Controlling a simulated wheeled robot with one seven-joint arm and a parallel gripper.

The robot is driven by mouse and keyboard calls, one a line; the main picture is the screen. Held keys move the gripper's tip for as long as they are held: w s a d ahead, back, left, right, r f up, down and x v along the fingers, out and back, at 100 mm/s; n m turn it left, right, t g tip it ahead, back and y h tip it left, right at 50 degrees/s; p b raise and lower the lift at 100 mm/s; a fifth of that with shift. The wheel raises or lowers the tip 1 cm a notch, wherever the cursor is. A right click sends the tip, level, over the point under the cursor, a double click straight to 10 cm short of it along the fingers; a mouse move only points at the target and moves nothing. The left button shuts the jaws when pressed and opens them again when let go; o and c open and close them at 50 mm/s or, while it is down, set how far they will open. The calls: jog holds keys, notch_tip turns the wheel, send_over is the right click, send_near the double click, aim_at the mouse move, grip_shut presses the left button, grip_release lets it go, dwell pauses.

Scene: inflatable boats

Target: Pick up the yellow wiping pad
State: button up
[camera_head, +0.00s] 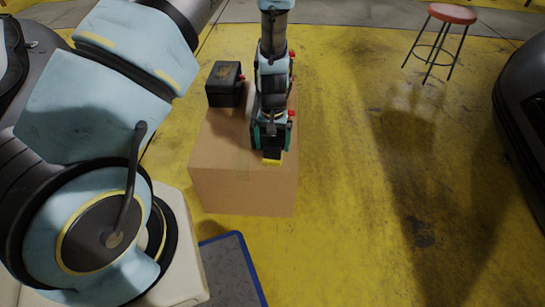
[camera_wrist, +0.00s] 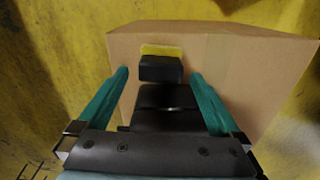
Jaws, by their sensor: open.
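The yellow wiping pad (camera_head: 272,161) sits at the near edge of the cardboard box (camera_head: 243,190). In the wrist view its yellow strip (camera_wrist: 161,50) shows behind a black block that looks like its upper part. My gripper (camera_head: 270,148) is over the box top, just behind the pad in the head view. In the wrist view my gripper (camera_wrist: 158,76) is open, with one teal finger to each side of the black block. Gaps show between the fingers and the block. The pad's underside is hidden.
A black case (camera_head: 224,84) with a red part stands on the box, left of my arm. A red-topped stool (camera_head: 452,14) is at the far right. A dark rounded object (camera_head: 528,110) is at the right edge. Yellow floor right of the box is clear.

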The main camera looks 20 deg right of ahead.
aim_at(273, 148)
notch_tip(273, 148, down, 4)
jog(key=shift+w+f+b, duration=0.1)
jog(key=shift+f+b, duration=0.1)
jog(key=shift+b, duration=0.25)
jog(key=c, duration=1.2)
jog(key=shift+r, duration=0.1)
notch_tip(273, 148, up, 10)
jog(key=shift+f+p, duration=0.1)
jog(key=shift+p, duration=0.9)
